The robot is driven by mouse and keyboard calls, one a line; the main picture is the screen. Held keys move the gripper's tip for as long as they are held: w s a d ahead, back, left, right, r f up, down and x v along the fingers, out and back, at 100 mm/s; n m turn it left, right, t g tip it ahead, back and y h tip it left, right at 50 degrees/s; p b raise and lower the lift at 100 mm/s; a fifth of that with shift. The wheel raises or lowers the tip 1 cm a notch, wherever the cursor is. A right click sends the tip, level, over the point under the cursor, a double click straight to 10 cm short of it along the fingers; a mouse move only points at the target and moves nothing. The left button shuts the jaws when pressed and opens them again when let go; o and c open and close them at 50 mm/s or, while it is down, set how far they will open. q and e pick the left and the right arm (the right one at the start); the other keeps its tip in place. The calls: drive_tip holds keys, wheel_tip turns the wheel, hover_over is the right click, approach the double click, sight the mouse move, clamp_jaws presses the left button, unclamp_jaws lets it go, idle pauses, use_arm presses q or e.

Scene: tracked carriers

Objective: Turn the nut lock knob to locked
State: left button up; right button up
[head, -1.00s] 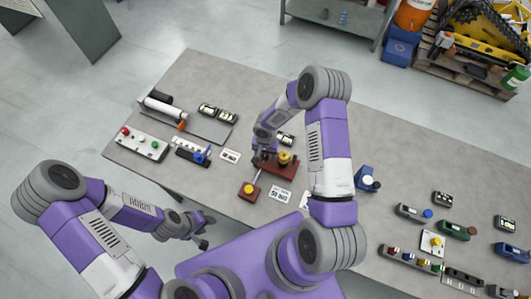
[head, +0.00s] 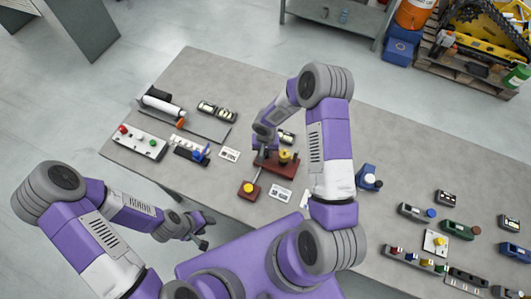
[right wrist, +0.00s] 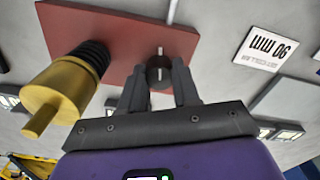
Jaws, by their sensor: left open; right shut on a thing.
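A dark round knob (right wrist: 160,72) with a pale line across its face sits on a red-brown plate (right wrist: 115,32) in the right wrist view. The fingers of my right gripper (right wrist: 160,84) are on both sides of it and shut on it. The pale line runs roughly along the fingers. The plate (head: 288,172) also shows in the head view, where my arm hides the knob. A yellow and black cylinder (right wrist: 65,90) stands on the plate beside the gripper. My left gripper (head: 205,231) is open and empty, off the near edge of the table.
A red block with a yellow button (head: 249,189) lies in front of the plate. Printed cards (head: 229,155) lie nearby. A white panel with colored buttons (head: 139,142) is at the left, and several small devices stand at the right. Bare table (head: 400,150) lies behind them.

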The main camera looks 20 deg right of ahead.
drive_tip(key=n+b, duration=0.2)
drive_tip(key=n, duration=0.1)
drive_tip(key=shift+f+n, duration=0.1)
drive_tip(key=shift+n, duration=0.2)
drive_tip(key=n+b, duration=0.2)
drive_tip(key=n, duration=0.1)
drive_tip(key=shift+n, duration=0.3)
drive_tip(key=n+b, duration=0.1)
drive_tip(key=n, duration=0.2)
drive_tip(key=shift+n, duration=0.3)
drive_tip(key=shift+n+b, duration=0.4)
drive_tip(key=shift+n, duration=1.9)
drive_tip(key=o, duration=1.1)
drive_tip(key=shift+c, duration=0.2)
wheel_tip(320, 180, up, 8)
drive_tip(key=shift+f, duration=0.1)
